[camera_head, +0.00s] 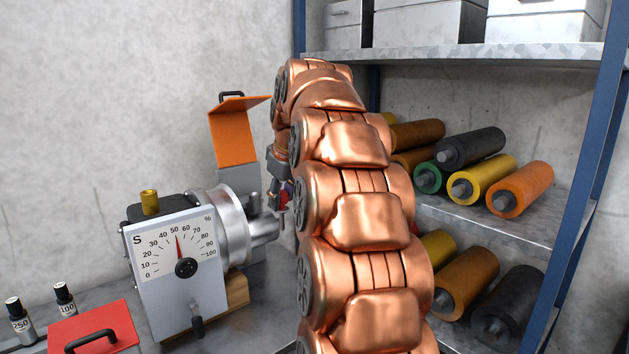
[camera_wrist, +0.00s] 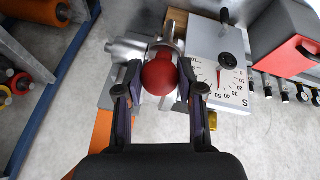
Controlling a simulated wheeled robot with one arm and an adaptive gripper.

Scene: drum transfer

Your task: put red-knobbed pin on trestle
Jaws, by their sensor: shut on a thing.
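The red-knobbed pin shows its round red knob (camera_wrist: 160,75) between my fingers in the wrist view. In the head view a bit of its red knob (camera_head: 287,189) shows beside my arm, with a thin part hanging below. My gripper (camera_head: 279,197) is shut on the knob; it also shows in the wrist view (camera_wrist: 160,82). In the head view it is just right of and above the silver drum's shaft end (camera_head: 264,228). The pin's lower part is mostly hidden by the knob in the wrist view. I cannot identify the trestle with certainty.
A grey dial machine (camera_head: 180,270) carries the silver drum (camera_head: 226,226) by a wooden block (camera_head: 237,289). Behind stands a grey box with a raised orange lid (camera_head: 233,137). A red handled lid (camera_head: 95,331) lies front left. The shelf (camera_head: 462,222) at right holds several coloured rollers.

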